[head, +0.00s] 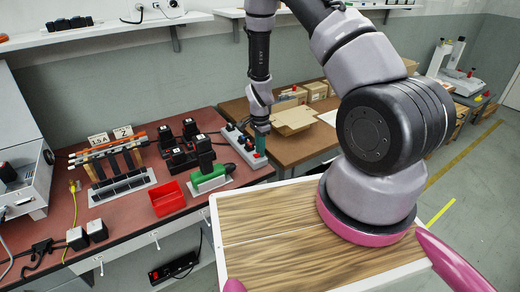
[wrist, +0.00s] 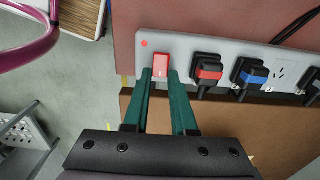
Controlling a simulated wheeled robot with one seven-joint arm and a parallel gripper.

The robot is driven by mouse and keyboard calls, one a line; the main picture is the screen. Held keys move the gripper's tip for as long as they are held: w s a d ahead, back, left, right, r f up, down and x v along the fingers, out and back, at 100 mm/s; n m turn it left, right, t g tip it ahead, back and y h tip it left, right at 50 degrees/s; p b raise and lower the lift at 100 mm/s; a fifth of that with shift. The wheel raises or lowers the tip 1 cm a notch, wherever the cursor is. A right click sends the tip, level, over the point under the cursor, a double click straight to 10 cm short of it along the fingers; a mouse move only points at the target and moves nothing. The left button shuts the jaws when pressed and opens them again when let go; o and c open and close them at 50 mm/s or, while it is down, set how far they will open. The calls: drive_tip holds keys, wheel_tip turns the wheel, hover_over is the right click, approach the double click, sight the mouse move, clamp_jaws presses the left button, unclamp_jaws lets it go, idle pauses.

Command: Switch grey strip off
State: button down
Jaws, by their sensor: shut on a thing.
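The grey power strip (head: 240,149) lies along the right end of the red-brown bench in the head view. In the wrist view the grey strip (wrist: 183,46) crosses the upper right, with a small red light (wrist: 144,43) glowing near its left end. Its red rocker switch (wrist: 161,64) sits between the tips of my gripper's green fingers (wrist: 161,75). The gripper (head: 261,143) points down at the near end of the strip and is shut on the switch. The finger tips partly cover the switch's sides. I cannot tell which way the rocker is tilted.
Black plugs with red (wrist: 208,72) and blue (wrist: 251,72) bands stand in the strip beside the switch. Cardboard boxes (head: 292,118) lie on the brown table behind.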

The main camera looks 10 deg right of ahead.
drive_tip(key=shift+a, duration=0.15)
drive_tip(key=shift+s+a+f+t+h, duration=0.1)
drive_tip(key=shift+s+t+h, duration=0.05)
drive_tip(key=shift+h, duration=0.4)
drive_tip(key=shift+s+a+t+h, duration=0.1)
drive_tip(key=shift+s+t+h, duration=0.05)
drive_tip(key=shift+h, duration=0.4)
drive_tip(key=shift+w+h, duration=0.1)
drive_tip(key=shift+h, duration=0.2)
drive_tip(key=c, duration=0.7)
unclamp_jaws()
drive_tip(key=shift+a+r, duration=0.1)
drive_tip(key=shift+r, duration=0.15)
